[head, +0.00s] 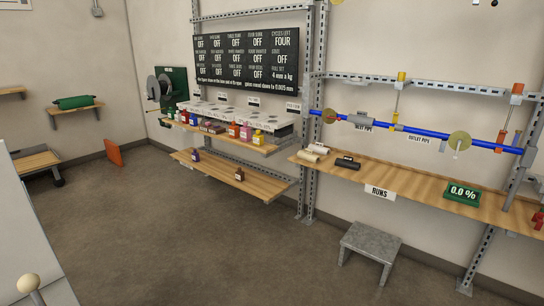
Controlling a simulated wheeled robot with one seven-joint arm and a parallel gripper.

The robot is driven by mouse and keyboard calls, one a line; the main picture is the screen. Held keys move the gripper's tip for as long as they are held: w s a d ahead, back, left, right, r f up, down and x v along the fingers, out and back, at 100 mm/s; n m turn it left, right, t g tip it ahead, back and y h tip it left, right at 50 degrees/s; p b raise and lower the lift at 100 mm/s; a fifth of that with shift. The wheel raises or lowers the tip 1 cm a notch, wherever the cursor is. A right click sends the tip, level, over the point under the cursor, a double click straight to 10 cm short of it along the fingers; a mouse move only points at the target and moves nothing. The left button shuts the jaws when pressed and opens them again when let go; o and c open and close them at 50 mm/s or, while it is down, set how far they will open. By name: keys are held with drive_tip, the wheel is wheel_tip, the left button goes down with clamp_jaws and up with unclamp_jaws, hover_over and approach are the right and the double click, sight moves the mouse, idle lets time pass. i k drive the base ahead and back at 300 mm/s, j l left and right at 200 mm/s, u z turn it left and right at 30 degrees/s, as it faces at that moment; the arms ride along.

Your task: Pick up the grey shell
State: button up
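A grey cylindrical piece (359,121) sits on the blue pipe, left of its middle; it may be the grey shell, but I cannot tell for sure. A dark grey-black rounded piece (347,163) lies on the wooden shelf (420,187) below the pipe. Next to it on the left lie cream rounded pieces (309,157). My gripper is not in view.
A blue pipe (430,133) runs along the wall on a metal frame. A grey step stool (371,243) stands on the floor before the shelf. Shelves with bottles (245,133) stand left of it. A pale panel (28,240) fills the lower left. The middle floor is clear.

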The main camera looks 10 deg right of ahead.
sight(362, 118)
drive_tip(key=i+l, duration=1.5)
drive_tip(key=i+j+u, duration=0.05)
drive_tip(key=i+j, duration=0.05)
